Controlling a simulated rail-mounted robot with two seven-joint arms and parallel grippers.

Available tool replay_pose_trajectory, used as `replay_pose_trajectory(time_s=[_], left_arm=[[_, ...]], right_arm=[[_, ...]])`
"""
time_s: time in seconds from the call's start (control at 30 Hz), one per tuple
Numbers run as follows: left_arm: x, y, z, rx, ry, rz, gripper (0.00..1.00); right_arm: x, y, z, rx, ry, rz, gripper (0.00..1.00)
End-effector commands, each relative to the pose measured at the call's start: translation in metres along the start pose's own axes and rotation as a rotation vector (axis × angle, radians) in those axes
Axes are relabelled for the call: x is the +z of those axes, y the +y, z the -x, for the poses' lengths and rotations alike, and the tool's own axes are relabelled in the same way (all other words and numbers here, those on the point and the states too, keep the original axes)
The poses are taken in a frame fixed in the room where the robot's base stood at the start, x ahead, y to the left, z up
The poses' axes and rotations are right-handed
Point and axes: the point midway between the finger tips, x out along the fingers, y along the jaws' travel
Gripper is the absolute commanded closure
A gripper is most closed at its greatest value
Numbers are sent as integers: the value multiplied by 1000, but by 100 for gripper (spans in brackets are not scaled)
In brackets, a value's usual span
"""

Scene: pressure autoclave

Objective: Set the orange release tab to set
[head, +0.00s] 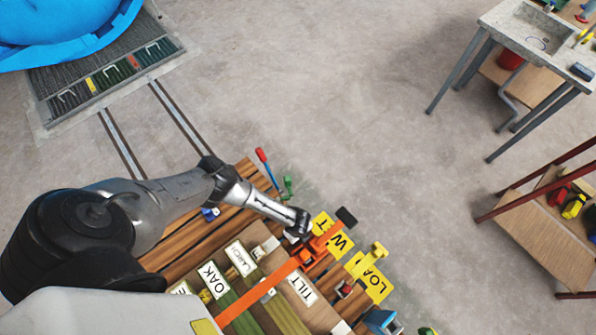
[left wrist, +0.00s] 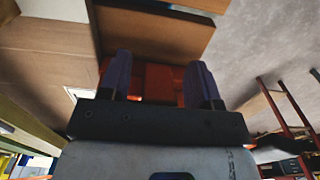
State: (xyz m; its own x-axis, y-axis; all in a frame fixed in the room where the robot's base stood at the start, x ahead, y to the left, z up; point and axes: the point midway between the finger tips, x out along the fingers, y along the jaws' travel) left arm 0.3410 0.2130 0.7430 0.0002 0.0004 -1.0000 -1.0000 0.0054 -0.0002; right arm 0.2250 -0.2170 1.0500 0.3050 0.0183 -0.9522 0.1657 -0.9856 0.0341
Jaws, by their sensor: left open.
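An orange mechanism (head: 318,244) with a black-ended arm sits on the plank bench, beside a yellow plate (head: 341,243) whose lettering is partly hidden. I cannot tell which part is the release tab or its setting. My left gripper (head: 300,224) is just up and left of the mechanism and hides part of the plate. In the left wrist view, the left gripper (left wrist: 160,75) is open, its two fingers apart. An orange-red surface (left wrist: 163,82) shows between and behind the fingers; contact cannot be told. My right gripper is not in view.
An orange strap (head: 257,295) runs across the bench. White labels reading OAK (head: 213,280) and TILT (head: 301,287) and a yellow LOA plate (head: 374,283) lie close by. A red-handled lever (head: 262,156) rises at the back edge. Open floor (head: 400,150) lies beyond.

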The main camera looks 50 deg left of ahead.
Motion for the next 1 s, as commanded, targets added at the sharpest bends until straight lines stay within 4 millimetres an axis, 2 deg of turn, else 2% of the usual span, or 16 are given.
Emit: replay_pose_trajectory(time_s=[0.27, 0.77, 0.87, 1.0], left_arm=[[0, 0, 0, 0, 0, 0, 44], [0, 0, 0, 0, 0, 0, 91], [-1, 0, 1, 1, -12, -1, 92], [-6, 1, 3, 3, -112, -3, 92]], right_arm=[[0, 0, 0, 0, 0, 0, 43], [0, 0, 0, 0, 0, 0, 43], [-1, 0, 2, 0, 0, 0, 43], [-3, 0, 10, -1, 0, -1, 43]])
